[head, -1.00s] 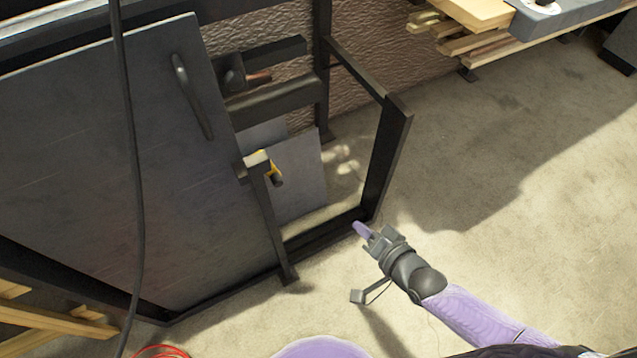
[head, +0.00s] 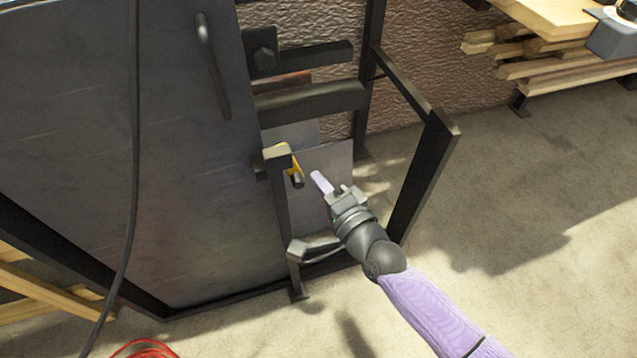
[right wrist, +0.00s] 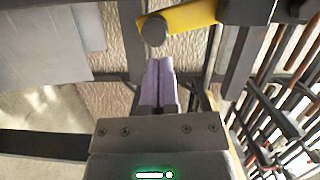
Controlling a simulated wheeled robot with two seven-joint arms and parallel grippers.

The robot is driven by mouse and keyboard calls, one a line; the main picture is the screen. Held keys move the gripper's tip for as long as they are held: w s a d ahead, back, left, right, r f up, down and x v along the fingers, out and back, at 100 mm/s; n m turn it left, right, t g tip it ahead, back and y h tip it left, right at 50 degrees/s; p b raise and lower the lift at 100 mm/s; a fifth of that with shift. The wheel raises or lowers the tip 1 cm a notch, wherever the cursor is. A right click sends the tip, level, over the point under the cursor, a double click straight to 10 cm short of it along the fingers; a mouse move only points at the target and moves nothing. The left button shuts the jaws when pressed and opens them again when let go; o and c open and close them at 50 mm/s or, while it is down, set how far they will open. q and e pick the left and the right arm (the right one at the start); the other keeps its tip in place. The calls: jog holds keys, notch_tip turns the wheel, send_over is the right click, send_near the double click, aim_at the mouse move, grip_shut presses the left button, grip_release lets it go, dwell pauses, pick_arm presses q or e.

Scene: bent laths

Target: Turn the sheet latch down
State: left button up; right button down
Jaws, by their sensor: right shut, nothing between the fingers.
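The sheet latch, as I take it, is the yellow lever (head: 293,161) on the short dark post of the sheet rack, with a dark round knob (head: 297,181) at its end. In the head view it slants down to the right from the post top. In the right wrist view the yellow lever (right wrist: 192,15) runs right from the knob (right wrist: 154,29), at the top of the picture. My right gripper (head: 317,177) has its lilac fingers shut and empty, just right of the knob in the head view. In the right wrist view the fingertips (right wrist: 159,64) lie just below the knob, seemingly apart from it. My left gripper is not in view.
A large dark sheet (head: 190,190) with a handle leans left of the post. The rack's dark upright (head: 420,185) stands right of my right gripper. Grey sheets (head: 325,170) stand behind the latch. A dark cable (head: 133,150) hangs at left. The floor at right is free.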

jog(key=shift+s+a, duration=0.1)
jog(key=shift+a, duration=0.15)
jog(key=a+m+b, duration=0.1)
jog(key=a+f+m+b, duration=0.1)
jog(key=m+b, duration=0.1)
jog(key=shift+s+f+t, duration=0.1)
jog(key=shift+s+t, duration=0.25)
jog(key=shift+t, duration=0.05)
jog(key=shift+d, duration=0.1)
